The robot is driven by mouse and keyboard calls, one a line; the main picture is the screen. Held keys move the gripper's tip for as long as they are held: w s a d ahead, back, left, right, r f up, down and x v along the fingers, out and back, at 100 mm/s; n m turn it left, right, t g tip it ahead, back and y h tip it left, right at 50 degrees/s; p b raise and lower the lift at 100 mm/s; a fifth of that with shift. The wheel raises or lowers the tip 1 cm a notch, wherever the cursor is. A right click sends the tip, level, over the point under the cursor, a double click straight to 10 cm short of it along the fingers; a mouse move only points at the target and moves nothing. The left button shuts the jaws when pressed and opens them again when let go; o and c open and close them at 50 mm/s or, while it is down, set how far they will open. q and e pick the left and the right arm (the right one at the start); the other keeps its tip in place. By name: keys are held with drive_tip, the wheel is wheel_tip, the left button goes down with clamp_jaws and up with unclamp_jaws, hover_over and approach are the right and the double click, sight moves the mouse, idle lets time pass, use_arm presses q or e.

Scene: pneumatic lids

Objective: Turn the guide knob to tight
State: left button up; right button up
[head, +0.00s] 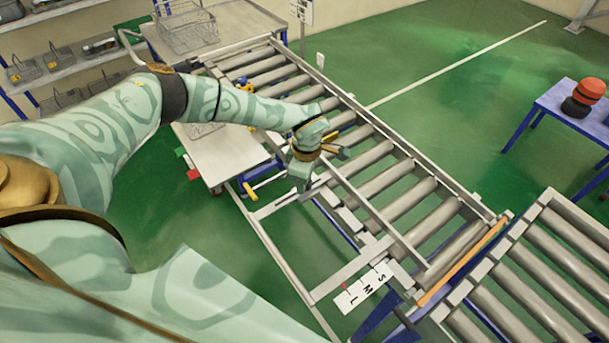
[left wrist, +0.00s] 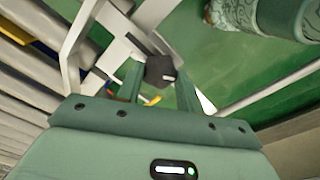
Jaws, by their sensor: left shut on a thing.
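My left gripper (head: 302,176) is at the near side rail of the roller conveyor (head: 362,187), pointing down. In the left wrist view a dark, faceted guide knob (left wrist: 160,68) with a pale mark sits between the two green fingers of my left gripper (left wrist: 158,88), which are shut on it. In the head view the gripper hides the knob. I cannot read a tight or loose label. My right gripper is in neither view.
A white S, M, L scale (head: 362,287) with a red pointer lies beside the conveyor's near end. A second roller conveyor (head: 562,250) stands at right. A blue table (head: 560,110) holds red and black round items. A wire basket (head: 187,27) stands at the back.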

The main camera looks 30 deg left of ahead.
use_arm(q)
drive_tip(key=shift+w+r+m+p, duration=0.15)
drive_tip(key=shift+m+p, duration=0.3)
drive_tip(key=shift+m, duration=1.85)
drive_tip(key=o, duration=1)
drive_tip(key=r, duration=1.6)
drive_tip(key=shift+s+d+r, duration=0.1)
drive_tip(key=shift+s+d, duration=0.15)
drive_tip(key=shift+d, duration=0.05)
